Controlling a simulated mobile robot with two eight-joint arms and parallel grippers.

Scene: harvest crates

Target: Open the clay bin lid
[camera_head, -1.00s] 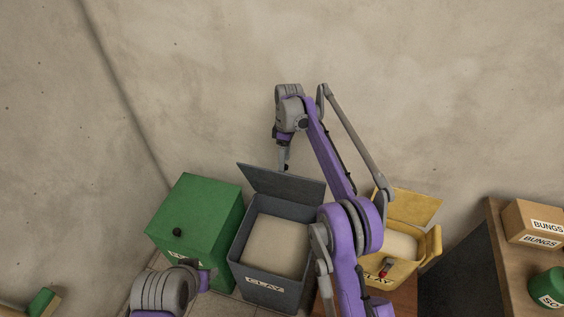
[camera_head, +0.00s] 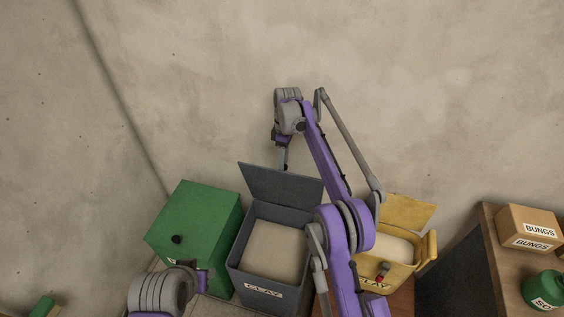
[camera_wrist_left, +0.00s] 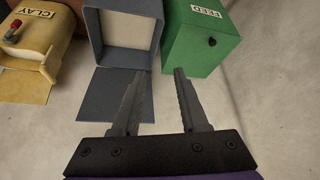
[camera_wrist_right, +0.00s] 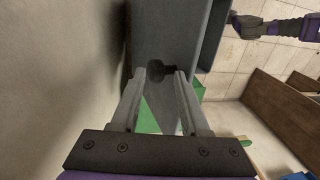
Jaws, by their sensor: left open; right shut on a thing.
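My right gripper (camera_head: 285,166) is behind the lid's top edge. In the right wrist view my right gripper (camera_wrist_right: 161,74) is shut on a dark knob (camera_wrist_right: 163,68) on the lid. My left gripper (camera_wrist_left: 160,72) is open and empty; in the left wrist view the bin (camera_wrist_left: 90,30) and its lid (camera_wrist_left: 110,100) lie beyond its fingers.
A closed green feed bin (camera_head: 193,215) with a knob stands left of the clay bin. A yellow bin (camera_head: 401,271), also marked CLAY, stands open at the right. A bench with a bungs box (camera_head: 530,228) is farther right. The wall is close behind.

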